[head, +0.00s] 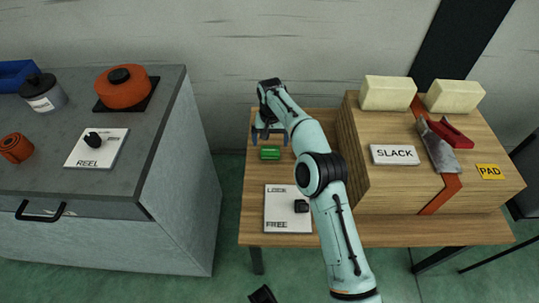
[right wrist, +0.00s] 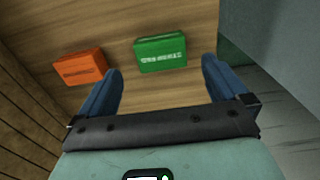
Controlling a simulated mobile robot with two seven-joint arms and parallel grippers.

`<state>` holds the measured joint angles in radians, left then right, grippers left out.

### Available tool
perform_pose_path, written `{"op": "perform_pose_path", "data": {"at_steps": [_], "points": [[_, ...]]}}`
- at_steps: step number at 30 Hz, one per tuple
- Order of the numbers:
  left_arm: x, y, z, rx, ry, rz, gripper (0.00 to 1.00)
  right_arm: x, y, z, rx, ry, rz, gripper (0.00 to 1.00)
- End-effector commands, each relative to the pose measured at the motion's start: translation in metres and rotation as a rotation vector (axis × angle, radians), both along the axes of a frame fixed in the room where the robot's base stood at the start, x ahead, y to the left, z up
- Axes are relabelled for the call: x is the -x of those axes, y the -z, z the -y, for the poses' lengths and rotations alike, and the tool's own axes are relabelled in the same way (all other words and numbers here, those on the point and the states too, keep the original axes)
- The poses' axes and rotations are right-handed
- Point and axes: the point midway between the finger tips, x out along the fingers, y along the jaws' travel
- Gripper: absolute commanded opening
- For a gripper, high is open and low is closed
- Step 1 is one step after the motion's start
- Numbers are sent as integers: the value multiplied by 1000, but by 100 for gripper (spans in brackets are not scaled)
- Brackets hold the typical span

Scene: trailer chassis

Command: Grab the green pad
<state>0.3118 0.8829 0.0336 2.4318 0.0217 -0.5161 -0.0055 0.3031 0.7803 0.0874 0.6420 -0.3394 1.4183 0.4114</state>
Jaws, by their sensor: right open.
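The green pad (head: 270,153) is a small block with white lettering. It lies on the left part of the wooden table, and it also shows in the right wrist view (right wrist: 160,52). My right gripper (head: 269,139) is open and empty, above the table just behind the pad in the head view. In the right wrist view its blue fingers (right wrist: 162,70) are spread wider than the pad, which lies just ahead between their tips. I cannot tell the height between them. My left gripper is not in view.
An orange block (right wrist: 80,67) lies left of the pad in the right wrist view; my arm seems to hide it in the head view. A large wooden box (head: 375,192) stands right of my arm. A LOCK/FREE panel (head: 282,219) lies in front. A grey cabinet (head: 170,160) stands left.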

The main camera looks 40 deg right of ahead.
Motion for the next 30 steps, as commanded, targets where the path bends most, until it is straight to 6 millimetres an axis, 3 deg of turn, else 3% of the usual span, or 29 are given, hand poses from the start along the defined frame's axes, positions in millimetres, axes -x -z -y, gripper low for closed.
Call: {"op": "perform_pose_path", "data": {"at_steps": [7, 15, 24, 25, 30], "points": [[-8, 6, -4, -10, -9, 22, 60, 1, 19, 0, 0, 0, 0, 100], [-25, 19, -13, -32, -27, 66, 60, 1, 58, -2, 0, 1, -1, 100], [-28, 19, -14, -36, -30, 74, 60, 1, 63, -3, 1, 0, 2, 100], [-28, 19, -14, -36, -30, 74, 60, 1, 63, -3, 1, 0, 2, 97], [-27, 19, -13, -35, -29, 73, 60, 1, 63, -3, 1, 0, 2, 45]]}}
